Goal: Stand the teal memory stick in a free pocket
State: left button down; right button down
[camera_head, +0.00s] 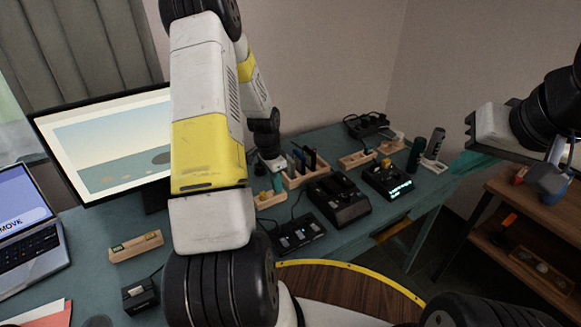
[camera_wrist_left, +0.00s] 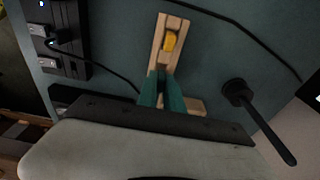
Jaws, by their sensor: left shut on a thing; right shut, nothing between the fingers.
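My left gripper (camera_head: 277,184) reaches down over the back of the table, just left of a wooden holder (camera_head: 292,182) with several dark and blue sticks standing in it. In the left wrist view its teal fingers (camera_wrist_left: 162,82) are close together over a wooden block. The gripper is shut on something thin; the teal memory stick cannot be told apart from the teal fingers. A small wooden block (camera_head: 270,201) lies under the gripper; a wooden block with a yellow piece (camera_wrist_left: 168,20) shows in the left wrist view. My right gripper (camera_head: 468,163) is shut and empty, right of the table.
Black devices (camera_head: 338,198) stand right of the holder, and a black box with ports (camera_head: 298,235) in front. A monitor (camera_head: 105,140) and laptop (camera_head: 30,225) are at the left. Cables cross the table.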

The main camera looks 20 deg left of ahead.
pick_arm(q)
jog(key=shift+f, duration=0.55)
jog(key=c, duration=1.4)
grip_release()
jog(key=r, duration=0.7)
jog(key=shift+s+a+r, duration=0.3)
jog(key=shift+s+r, duration=0.05)
